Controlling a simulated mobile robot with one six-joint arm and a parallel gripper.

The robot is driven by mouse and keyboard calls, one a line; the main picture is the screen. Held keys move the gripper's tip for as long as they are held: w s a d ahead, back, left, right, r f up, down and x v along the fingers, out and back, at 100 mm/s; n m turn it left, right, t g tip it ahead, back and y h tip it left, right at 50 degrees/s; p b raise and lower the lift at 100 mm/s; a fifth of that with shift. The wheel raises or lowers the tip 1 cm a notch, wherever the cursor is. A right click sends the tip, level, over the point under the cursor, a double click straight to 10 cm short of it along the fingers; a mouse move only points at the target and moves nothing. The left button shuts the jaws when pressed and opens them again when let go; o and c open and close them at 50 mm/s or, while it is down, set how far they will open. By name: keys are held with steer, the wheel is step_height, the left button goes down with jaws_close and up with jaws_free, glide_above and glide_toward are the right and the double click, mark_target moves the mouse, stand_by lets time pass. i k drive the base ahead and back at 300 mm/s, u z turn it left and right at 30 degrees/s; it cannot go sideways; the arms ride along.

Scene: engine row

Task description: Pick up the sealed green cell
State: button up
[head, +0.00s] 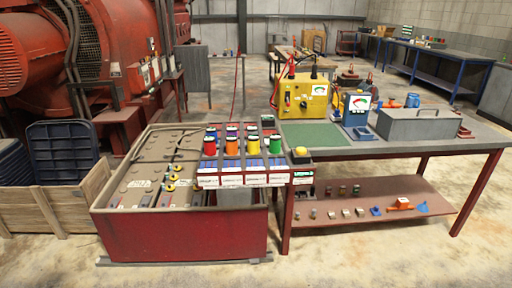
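A green cylindrical cell (274,144) stands upright at the right end of the front row of coloured cylinders in a rack (240,180). The rack sits between the red-sided battery box and the workbench. My gripper is not in view.
The workbench (425,150) carries a green mat (313,134), a yellow charger (303,97), a meter (356,108) and a grey lidded box (417,125). A yellow button (301,152) stands right of the rack. The battery box (180,238) is left. Floor is clear in front.

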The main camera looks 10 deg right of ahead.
mark_target(274, 139)
steer(key=u, duration=0.05)
steer(key=i, duration=0.95)
steer(key=z, duration=0.05)
